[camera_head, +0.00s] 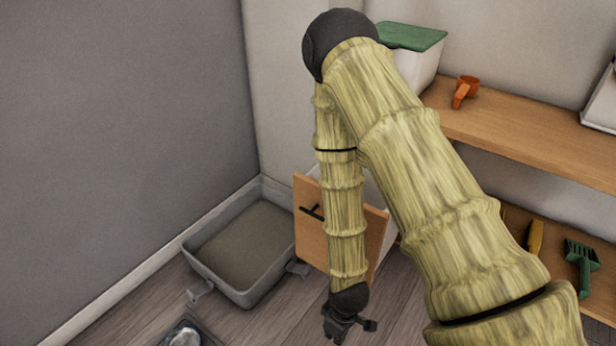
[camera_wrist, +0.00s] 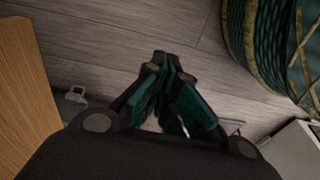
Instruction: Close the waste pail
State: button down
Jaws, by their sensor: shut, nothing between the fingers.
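The waste pail looks to be the pull-out unit with a wooden front panel (camera_head: 312,225) and a dark bar handle (camera_head: 312,211). The panel stands out from under the shelf, with a pale side (camera_head: 390,235) partly visible behind it. My arm hides much of its right half. My gripper (camera_head: 348,328) points down in front of the panel, low near the floor. In the wrist view my gripper (camera_wrist: 166,64) is shut and empty over the floor. A wooden board at the left edge of that view (camera_wrist: 22,90), likely the same panel, is apart from the fingers.
A grey open tray (camera_head: 205,268) with brownish filling lies on the floor left of the panel. A wooden shelf (camera_head: 520,130) holds a green-lidded white box (camera_head: 412,45) and an orange scoop (camera_head: 464,90). A green woven item (camera_wrist: 270,45) lies at the wrist view's upper right.

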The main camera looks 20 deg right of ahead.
aim_at(310, 191)
jog(key=w+a+r+n+h+p, duration=0.15)
jog(key=w+r+n+p, duration=0.4)
jog(key=r, duration=0.75)
jog(key=w+a+r+n+t+h+p, duration=0.1)
jog(key=w+a+r+n+p, duration=0.15)
jog(key=w+r+n, duration=0.8)
jog(key=w+a+r+n+h+p, duration=0.15)
jog(key=w+r+p, duration=0.3)
jog(key=r, duration=1.15)
jog(key=shift+n+y, duration=0.45)
jog(key=shift+y, duration=0.05)
jog(key=shift+w+d+f+b, duration=0.45)
jog(key=shift+w+d+f, duration=0.4)
jog(key=shift+f, duration=0.85)
jog(key=shift+w+d+f+b, duration=0.6)
jog(key=shift+d+f, duration=0.45)
jog(key=shift+f, duration=0.6)
jog(key=shift+w+d+f+b, duration=0.35)
jog(key=shift+w+d+f, duration=0.55)
jog(key=shift+f, duration=0.8)
jog(key=shift+d, duration=0.1)
